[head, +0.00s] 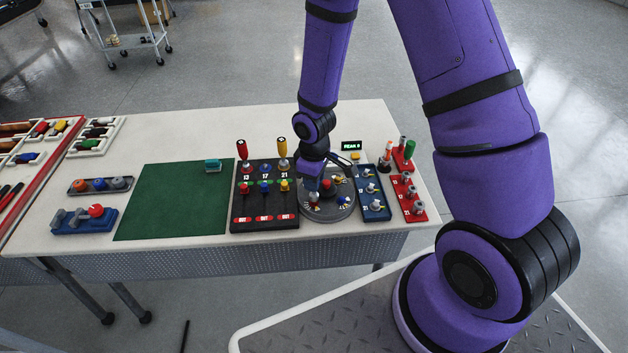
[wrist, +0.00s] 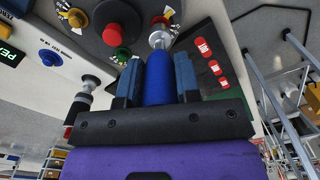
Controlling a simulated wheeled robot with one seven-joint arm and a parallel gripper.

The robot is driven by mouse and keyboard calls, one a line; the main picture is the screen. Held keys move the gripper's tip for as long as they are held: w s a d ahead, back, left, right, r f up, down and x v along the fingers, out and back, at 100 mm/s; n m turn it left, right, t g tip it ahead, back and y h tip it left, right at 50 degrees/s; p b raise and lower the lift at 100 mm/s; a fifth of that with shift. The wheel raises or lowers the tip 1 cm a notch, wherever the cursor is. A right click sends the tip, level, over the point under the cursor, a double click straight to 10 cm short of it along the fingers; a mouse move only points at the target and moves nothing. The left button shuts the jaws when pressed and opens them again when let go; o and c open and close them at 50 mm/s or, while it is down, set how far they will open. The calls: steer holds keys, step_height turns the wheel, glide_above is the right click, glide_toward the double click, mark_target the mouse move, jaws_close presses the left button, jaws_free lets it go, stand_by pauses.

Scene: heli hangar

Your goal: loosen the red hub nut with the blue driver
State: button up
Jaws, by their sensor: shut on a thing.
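My gripper (wrist: 158,82) is shut on the blue driver (wrist: 158,76), with one finger on each side of its handle. The driver's silver socket end (wrist: 160,38) is over the edge of the round grey hub plate (wrist: 90,45). A red knob (wrist: 113,34) stands near the middle of the plate, to the left of the socket. In the head view my gripper (head: 313,180) is low over the left side of the hub plate (head: 343,212). A small red piece shows just under it. I cannot tell whether the socket sits on the red hub nut.
The black driver rack (head: 240,222) is left of the hub, with a red driver (head: 243,152) and a yellow driver (head: 282,152) upright. A blue block (head: 376,210) and a red rack (head: 415,213) stand right. A display (head: 351,145) reads PEAK 0. The green mat (head: 175,205) is mostly clear.

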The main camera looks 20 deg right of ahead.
steer(key=shift+r, duration=0.75)
steer(key=shift+r, duration=1.95)
